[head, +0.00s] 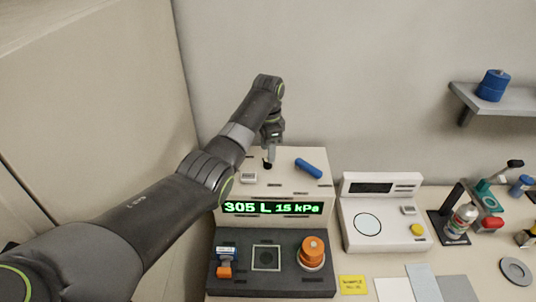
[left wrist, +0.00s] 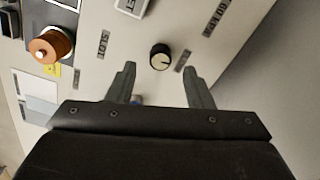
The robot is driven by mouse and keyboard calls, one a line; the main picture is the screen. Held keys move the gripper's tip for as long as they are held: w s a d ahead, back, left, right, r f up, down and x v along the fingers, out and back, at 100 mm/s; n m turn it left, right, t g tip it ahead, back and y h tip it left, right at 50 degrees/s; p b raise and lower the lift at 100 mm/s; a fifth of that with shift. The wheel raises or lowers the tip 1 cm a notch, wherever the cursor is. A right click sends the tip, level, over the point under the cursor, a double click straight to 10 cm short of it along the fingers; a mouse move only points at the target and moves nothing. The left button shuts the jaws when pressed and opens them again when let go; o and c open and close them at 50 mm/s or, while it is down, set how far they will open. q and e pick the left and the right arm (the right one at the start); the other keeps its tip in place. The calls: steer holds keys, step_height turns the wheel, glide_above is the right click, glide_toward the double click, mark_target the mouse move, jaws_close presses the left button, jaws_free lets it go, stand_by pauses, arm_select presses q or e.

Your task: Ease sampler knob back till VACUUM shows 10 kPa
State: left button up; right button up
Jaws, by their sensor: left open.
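The sampler (head: 230,190) is a beige-topped unit with a dark front deck. Its green display (head: 272,208) reads 305 L and 15 kPa. A small black knob with a pale face and a pointer line (left wrist: 160,57) shows in the left wrist view, on the beige panel. My left gripper (head: 269,160) points down over the top panel in the head view. In the left wrist view its open fingers (left wrist: 158,70) stand on either side of the line to the knob, with no visible contact. Its height above the panel is unclear. My right gripper is not in view.
A white instrument (head: 385,215) stands to the right. A wall is close behind.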

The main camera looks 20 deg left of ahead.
arm_select(q)
step_height(320, 180, down, 3)
steer(key=shift+r, duration=0.2)
steer(key=shift+f, duration=0.5)
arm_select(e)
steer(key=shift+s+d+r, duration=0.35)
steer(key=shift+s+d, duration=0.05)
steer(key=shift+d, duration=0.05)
arm_select(q)
steer(key=c, duration=1)
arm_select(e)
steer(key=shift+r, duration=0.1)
